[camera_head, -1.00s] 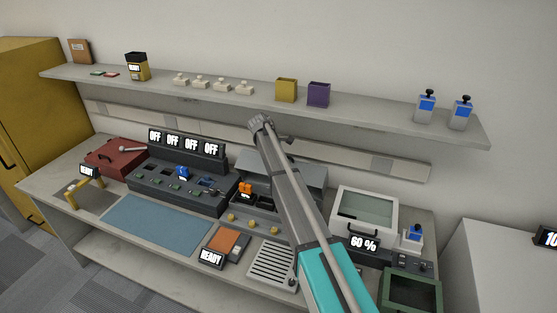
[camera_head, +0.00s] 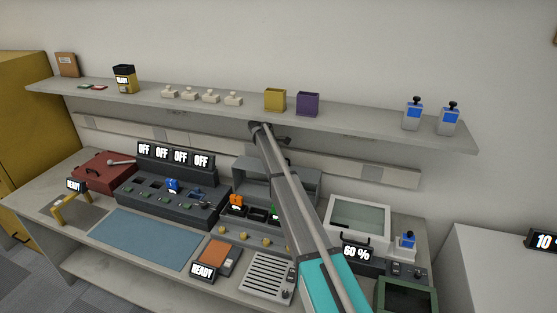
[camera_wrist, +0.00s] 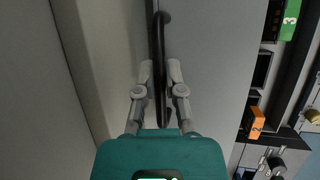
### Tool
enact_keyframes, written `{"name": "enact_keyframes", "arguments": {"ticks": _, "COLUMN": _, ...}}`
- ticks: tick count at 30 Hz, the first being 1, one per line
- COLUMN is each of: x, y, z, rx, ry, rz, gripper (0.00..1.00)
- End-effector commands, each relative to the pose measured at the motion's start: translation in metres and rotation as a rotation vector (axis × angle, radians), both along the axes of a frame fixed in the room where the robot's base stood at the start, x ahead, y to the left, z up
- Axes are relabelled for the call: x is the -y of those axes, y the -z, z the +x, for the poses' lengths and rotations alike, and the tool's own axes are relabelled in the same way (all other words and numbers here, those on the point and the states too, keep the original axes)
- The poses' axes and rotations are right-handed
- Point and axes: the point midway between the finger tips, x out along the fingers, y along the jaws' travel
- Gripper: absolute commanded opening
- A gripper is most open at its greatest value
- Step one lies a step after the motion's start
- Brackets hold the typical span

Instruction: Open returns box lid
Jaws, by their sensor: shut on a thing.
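My gripper (camera_head: 264,131) is raised under the wall shelf, above a grey box (camera_head: 304,182) on the workbench. In the wrist view my gripper (camera_wrist: 160,75) has its two fingers closed around a dark bar handle (camera_wrist: 158,45). The handle runs along a plain grey panel (camera_wrist: 215,50), which looks like the box's lid. My arm hides part of the box and lid in the head view. An orange unit marked 2 (camera_head: 236,201) and a green unit (camera_head: 274,211) show at the box's front. The lid's exact angle is hard to tell.
The shelf (camera_head: 360,122) runs close above my gripper and holds a yellow bin (camera_head: 275,100) and a purple bin (camera_head: 307,104). A glass-topped case (camera_head: 359,222) stands right of my arm. A dark charger console (camera_head: 165,197) is to the left.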

Motion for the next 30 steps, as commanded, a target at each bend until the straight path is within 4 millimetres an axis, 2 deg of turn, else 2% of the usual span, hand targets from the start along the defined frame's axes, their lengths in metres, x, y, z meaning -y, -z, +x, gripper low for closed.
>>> {"name": "enact_keyframes", "arguments": {"ticks": 4, "x": -0.0007, "y": -0.0003, "z": 0.0011, "rx": 0.002, "ry": -0.002, "rz": 0.001, "gripper": 0.00}}
{"name": "enact_keyframes", "arguments": {"ticks": 5, "x": -0.0005, "y": -0.0003, "z": 0.0010, "rx": 0.002, "ry": -0.002, "rz": 0.001, "gripper": 0.16}}
{"name": "enact_keyframes", "arguments": {"ticks": 10, "x": 0.0003, "y": -0.0003, "z": 0.0007, "rx": 0.001, "ry": -0.001, "rz": 0.000, "gripper": 0.48}}
{"name": "enact_keyframes", "arguments": {"ticks": 23, "x": 0.0018, "y": -0.0009, "z": 0.0000, "rx": 0.008, "ry": 0.001, "rz": 0.000, "gripper": 0.48}}
{"name": "enact_keyframes", "arguments": {"ticks": 30, "x": 0.0004, "y": -0.0066, "z": 0.0016, "rx": 0.087, "ry": -0.012, "rz": 0.013, "gripper": 0.48}}
